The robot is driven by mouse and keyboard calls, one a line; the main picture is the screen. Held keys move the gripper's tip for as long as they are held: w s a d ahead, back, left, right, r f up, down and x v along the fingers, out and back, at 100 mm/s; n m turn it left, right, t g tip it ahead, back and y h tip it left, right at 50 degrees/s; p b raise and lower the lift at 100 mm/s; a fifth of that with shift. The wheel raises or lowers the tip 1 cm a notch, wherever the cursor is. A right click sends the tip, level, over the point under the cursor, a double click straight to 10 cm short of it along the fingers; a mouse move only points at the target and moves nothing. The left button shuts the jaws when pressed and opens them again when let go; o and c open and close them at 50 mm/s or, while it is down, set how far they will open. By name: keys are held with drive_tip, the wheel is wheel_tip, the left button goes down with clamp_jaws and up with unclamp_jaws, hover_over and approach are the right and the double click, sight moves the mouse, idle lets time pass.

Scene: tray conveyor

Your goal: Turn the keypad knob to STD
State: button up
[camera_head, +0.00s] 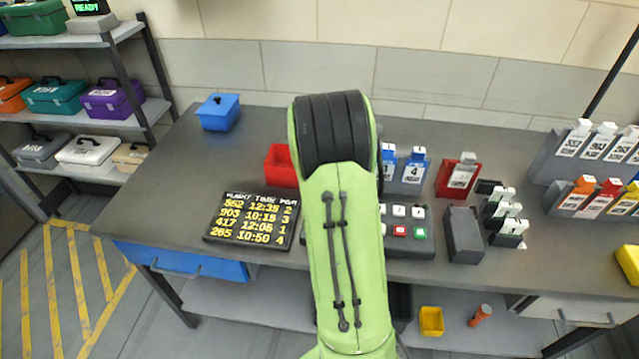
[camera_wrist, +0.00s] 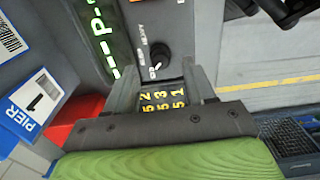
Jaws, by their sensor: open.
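The black keypad knob (camera_wrist: 160,54) sits on a dark grey panel (camera_wrist: 168,22) in the wrist view, with small white lettering around it. The lettering is too small to read surely, so I cannot tell the knob's setting. A screen with green characters (camera_wrist: 97,27) is to its left. My gripper (camera_wrist: 160,74) is open and empty, its two grey fingers pointing toward the knob, which shows between and just beyond the tips. I see no contact. In the head view my green arm hides the gripper and the knob.
A flight board (camera_head: 252,220), a red bin (camera_head: 280,166) and a button panel (camera_head: 425,246) stand on the grey table (camera_head: 180,190) near my arm. A blue box (camera_head: 218,112) is at the back left. Card holders stand to the right. In the wrist view, a PIER card (camera_wrist: 32,105) shows at left.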

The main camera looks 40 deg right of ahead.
wheel_tip(320, 180, up, 13)
drive_tip(key=p, duration=0.3)
drive_tip(key=shift+f, duration=0.1)
